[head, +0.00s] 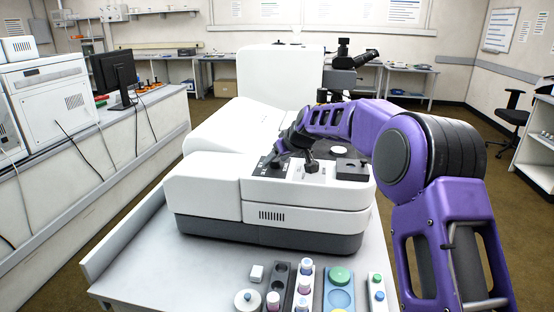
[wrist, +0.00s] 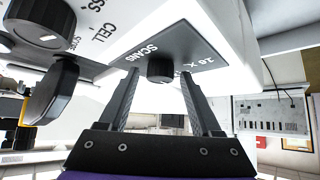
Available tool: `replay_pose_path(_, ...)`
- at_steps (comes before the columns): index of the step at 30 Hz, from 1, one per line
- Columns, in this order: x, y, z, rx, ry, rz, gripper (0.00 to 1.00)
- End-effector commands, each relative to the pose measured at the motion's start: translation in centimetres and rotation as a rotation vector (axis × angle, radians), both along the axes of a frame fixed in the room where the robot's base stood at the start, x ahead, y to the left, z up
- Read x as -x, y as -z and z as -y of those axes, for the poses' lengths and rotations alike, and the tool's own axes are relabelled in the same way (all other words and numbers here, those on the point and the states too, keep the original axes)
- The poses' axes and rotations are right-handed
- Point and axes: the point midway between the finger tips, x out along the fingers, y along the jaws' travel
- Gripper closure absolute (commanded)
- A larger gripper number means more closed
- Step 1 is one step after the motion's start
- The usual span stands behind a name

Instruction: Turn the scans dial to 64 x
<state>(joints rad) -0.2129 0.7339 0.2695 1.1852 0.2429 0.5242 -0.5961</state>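The scans dial (wrist: 160,69) is a short dark round knob on a dark panel (wrist: 198,40) marked SCANS in the wrist view. White print on the panel looks like "16 x". My gripper (wrist: 159,74) is open, with one finger on each side of the dial and visible gaps between; I see no contact. The dial's pointer mark cannot be made out.
A larger dark knob (wrist: 40,22) by the word CELL and a yellow-and-black part (wrist: 48,92) are left of my fingers. A dark block (head: 351,170) sits on the base's right. Bottles and trays (head: 340,290) stand on the table's front. A monitor (head: 115,75) is at left.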

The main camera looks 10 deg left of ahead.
Motion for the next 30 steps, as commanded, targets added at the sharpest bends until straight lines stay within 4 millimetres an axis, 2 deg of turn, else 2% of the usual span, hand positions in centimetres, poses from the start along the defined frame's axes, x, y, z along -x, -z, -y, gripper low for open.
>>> replay_pose_path(1, 0.01, -0.01, 0.0, 0.0, 0.0, 0.0, 0.46)
replay_pose_path(10, 0.02, -0.01, 0.0, 0.0, 0.0, 0.0, 1.0)
replay_pose_path(20, 0.11, -0.1, -0.11, 0.001, 0.022, 0.0, 1.0)
replay_pose_path(30, 0.41, -0.31, -0.54, 0.005, 0.211, 0.003, 1.0)
